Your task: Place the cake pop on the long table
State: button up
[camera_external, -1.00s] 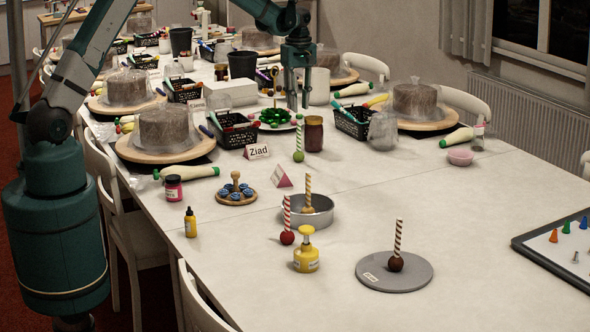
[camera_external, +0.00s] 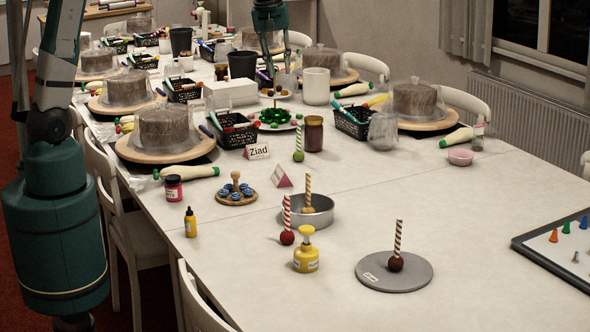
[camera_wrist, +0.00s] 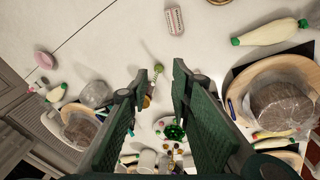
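Several cake pops with striped sticks stand upright on the long table (camera_external: 450,220). A green cake pop (camera_external: 298,156) stands left of the brown jar; a red one (camera_external: 287,237) is beside the yellow dispenser. A yellow-striped one (camera_external: 308,210) is at the round metal pan, and a brown one (camera_external: 396,263) sits on the grey disc (camera_external: 370,280).
The metal pan (camera_external: 325,216), dark jar (camera_external: 313,134), and plate of green candies (camera_external: 277,121) are on the table. Covered cakes, black baskets and a white canister (camera_external: 316,86) crowd the far half. A tray (camera_external: 560,243) is at right. The near right tabletop is mostly clear.

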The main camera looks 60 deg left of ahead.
jog(key=s+d+r+m+t, duration=0.1)
jog(key=s+d+r+m, duration=0.25)
jog(key=s, duration=0.55)
jog(key=s+d+r+m+t, duration=0.1)
jog(key=s+d+r+m, duration=0.3)
jog(key=s, duration=0.6)
jog(key=s+d+f+m+t, duration=0.1)
jog(key=s+d+f+m, duration=0.1)
jog(key=s, duration=0.6)
jog(key=s+d+f+m+t, duration=0.2)
jog(key=s+d, duration=0.2)
jog(key=s, duration=0.5)
jog(key=shift+d+f+m, duration=0.2)
jog(key=shift+d+m, duration=0.05)
jog(key=shift+m, duration=0.1)
